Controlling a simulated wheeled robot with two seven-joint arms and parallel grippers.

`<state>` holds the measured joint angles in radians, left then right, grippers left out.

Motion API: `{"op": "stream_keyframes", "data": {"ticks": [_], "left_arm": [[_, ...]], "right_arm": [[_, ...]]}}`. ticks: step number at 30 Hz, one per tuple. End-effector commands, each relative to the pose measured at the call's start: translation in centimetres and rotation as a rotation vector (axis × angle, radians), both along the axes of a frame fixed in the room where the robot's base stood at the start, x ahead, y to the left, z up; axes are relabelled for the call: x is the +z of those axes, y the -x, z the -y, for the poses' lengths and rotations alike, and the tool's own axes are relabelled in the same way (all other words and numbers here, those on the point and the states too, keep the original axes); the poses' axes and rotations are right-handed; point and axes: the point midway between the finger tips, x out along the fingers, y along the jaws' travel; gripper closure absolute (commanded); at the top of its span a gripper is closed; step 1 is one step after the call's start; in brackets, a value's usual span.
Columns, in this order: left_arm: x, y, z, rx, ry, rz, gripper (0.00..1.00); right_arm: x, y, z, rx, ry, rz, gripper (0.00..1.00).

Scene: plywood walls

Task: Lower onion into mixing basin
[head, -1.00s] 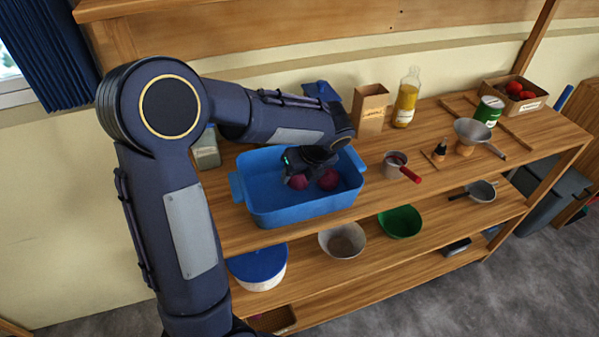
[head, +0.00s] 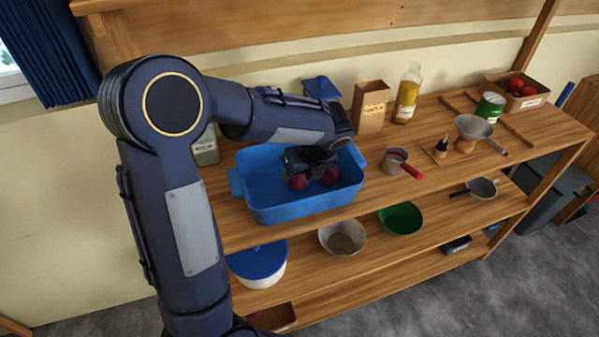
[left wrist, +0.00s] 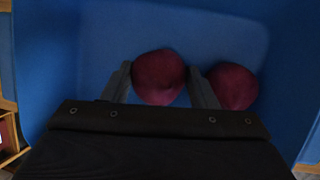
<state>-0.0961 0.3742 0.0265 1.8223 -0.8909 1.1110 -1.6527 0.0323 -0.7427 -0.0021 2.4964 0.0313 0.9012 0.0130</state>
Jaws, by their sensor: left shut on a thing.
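The mixing basin (head: 262,213) is a blue, rectangular tub with end handles on the shelf's top board; its blue inside fills the left wrist view (left wrist: 180,32). My left gripper (head: 312,172) reaches down inside it. In the left wrist view its fingers (left wrist: 161,88) are shut on a dark red onion (left wrist: 159,72). A second dark red onion (left wrist: 233,88) is just outside the right finger. Two onions, one on the left (head: 298,181) and one on the right (head: 331,176), show below the gripper in the head view. I cannot tell whether the held onion touches the floor. My right gripper is out of view.
A red-handled pan (head: 396,164), a cardboard box (head: 370,108) and an oil bottle (head: 407,98) stand right of the basin. A grey-green tin (head: 206,148) is behind its left end. Bowls (head: 400,217) sit on the board below.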

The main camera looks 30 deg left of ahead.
Motion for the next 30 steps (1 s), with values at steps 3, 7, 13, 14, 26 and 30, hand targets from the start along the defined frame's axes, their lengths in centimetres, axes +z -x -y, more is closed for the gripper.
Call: {"op": "stream_keyframes", "data": {"ticks": [3, 7, 13, 14, 26, 30], "left_arm": [[0.0, 0.0, 0.0, 0.0, 0.0, 0.0, 0.72], [0.0, 0.0, 0.0, 0.0, 0.0, 0.0, 0.72], [0.0, 0.0, 0.0, 0.0, 0.0, 0.0, 0.33], [0.0, 0.0, 0.0, 0.0, 0.001, 0.001, 0.29], [0.8, 0.0, 0.4, -0.001, 0.0, 0.003, 0.22], [2.9, 0.3, 1.2, -0.002, 0.001, 0.005, 0.22]], "right_arm": [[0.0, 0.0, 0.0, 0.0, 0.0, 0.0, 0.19], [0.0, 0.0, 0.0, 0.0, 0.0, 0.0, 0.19], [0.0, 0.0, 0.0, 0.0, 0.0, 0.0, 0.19], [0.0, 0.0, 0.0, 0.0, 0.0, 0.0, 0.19], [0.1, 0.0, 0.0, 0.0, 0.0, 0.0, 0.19], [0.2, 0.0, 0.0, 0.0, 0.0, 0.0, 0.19]]}}
